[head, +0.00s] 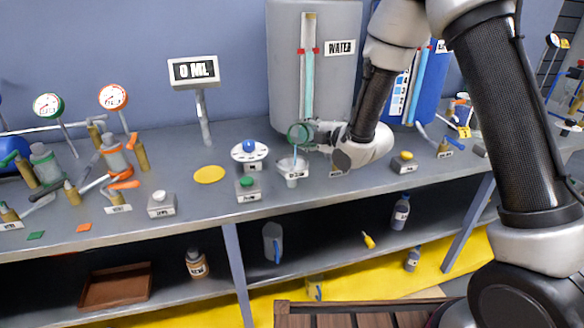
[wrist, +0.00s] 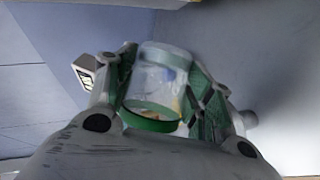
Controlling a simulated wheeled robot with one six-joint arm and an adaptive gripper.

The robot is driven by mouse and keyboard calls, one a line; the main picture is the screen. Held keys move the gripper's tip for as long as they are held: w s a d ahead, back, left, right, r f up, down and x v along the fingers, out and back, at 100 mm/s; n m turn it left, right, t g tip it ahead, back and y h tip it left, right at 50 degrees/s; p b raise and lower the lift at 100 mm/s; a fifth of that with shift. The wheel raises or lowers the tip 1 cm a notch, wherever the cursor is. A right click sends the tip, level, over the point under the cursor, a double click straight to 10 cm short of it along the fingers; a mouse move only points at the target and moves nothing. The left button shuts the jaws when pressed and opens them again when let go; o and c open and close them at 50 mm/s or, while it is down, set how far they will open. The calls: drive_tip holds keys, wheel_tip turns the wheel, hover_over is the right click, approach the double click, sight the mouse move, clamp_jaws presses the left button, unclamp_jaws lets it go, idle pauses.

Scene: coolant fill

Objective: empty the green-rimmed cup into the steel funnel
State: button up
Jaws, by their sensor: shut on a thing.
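My gripper (head: 318,133) is shut on the green-rimmed cup (head: 299,134), which is tipped well over on its side above the bench. In the wrist view, the clear cup (wrist: 160,80) sits between both fingers, its green rim at the lower end. The steel funnel (head: 292,168) stands on the bench just below the cup, apart from it. A thin pale bluish streak shows between the cup's mouth and the funnel; I cannot tell for sure that it is liquid. How much the cup holds is not clear.
A display (head: 194,71) reads 0 ML. A grey water tank (head: 283,60) stands close behind my gripper. A round white holder (head: 249,151) and a green-button box (head: 248,189) are left of the funnel. A yellow disc (head: 209,175) lies on open bench.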

drive_tip(key=shift+s+a+f+n+t, duration=0.35)
drive_tip(key=shift+s+f+n+t, duration=0.05)
drive_tip(key=shift+s+n, duration=0.2)
idle(0.7)
drive_tip(key=shift+s+a+r+n+t+p, duration=0.1)
drive_tip(key=shift+s+r+n+t+p, duration=0.15)
drive_tip(key=shift+r+n+t, duration=0.35)
idle(1.0)
